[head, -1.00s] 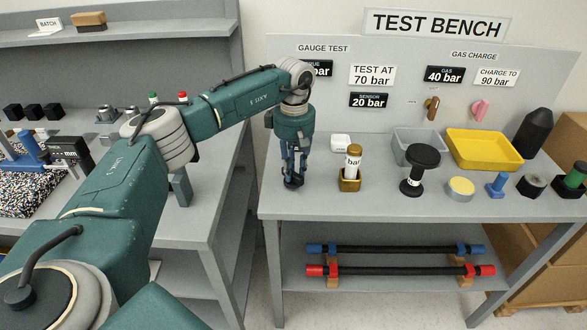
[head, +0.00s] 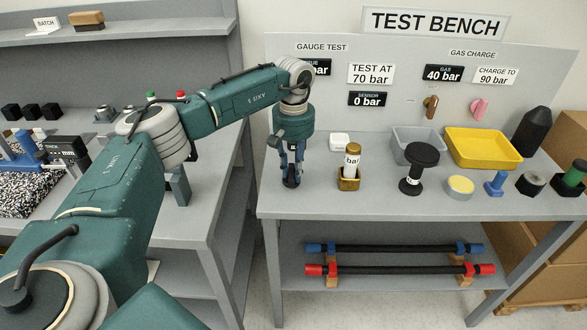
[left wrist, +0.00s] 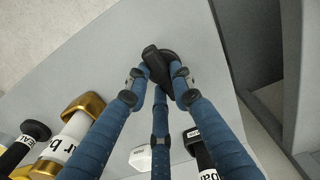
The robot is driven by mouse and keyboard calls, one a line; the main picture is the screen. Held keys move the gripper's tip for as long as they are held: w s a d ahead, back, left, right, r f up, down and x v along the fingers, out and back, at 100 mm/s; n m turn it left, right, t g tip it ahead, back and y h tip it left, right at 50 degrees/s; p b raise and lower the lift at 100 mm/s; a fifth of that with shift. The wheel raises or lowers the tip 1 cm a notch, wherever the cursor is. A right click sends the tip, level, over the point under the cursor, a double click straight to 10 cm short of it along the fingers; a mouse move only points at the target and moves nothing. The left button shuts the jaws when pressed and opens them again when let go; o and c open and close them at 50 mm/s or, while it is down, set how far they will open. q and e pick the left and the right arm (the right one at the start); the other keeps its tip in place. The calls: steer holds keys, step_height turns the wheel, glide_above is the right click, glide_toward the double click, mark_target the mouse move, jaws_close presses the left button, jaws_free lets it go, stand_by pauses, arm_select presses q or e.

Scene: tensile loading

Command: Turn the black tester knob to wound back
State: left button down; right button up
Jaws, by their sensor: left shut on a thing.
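The black tester knob (left wrist: 160,64) shows in the left wrist view between my blue fingertips, with a bar-shaped grip on a round base. In the head view it is a dark shape (head: 291,183) at the left end of the test bench, mostly hidden by the fingers. My left gripper (head: 291,174) points down from above and is shut on the knob; its fingers also show in the left wrist view (left wrist: 161,72). The sensor display (head: 368,99) reads 0 bar. A sign (head: 371,74) above it says TEST AT 70 bar. My right gripper is not in view.
A brass holder with a white-labelled gauge (head: 350,166) stands just right of the gripper, near a small white block (head: 340,142). Further right are a black flanged part (head: 420,156), a grey tray (head: 402,150) and a yellow tray (head: 483,149). The front bench edge is close.

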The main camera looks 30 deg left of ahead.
arm_select(q)
steer(key=shift+r+m, duration=0.1)
steer(key=shift+m, duration=0.2)
stand_by(0.4)
steer(key=c, duration=1.5)
jaws_free()
step_height(320, 180, up, 12)
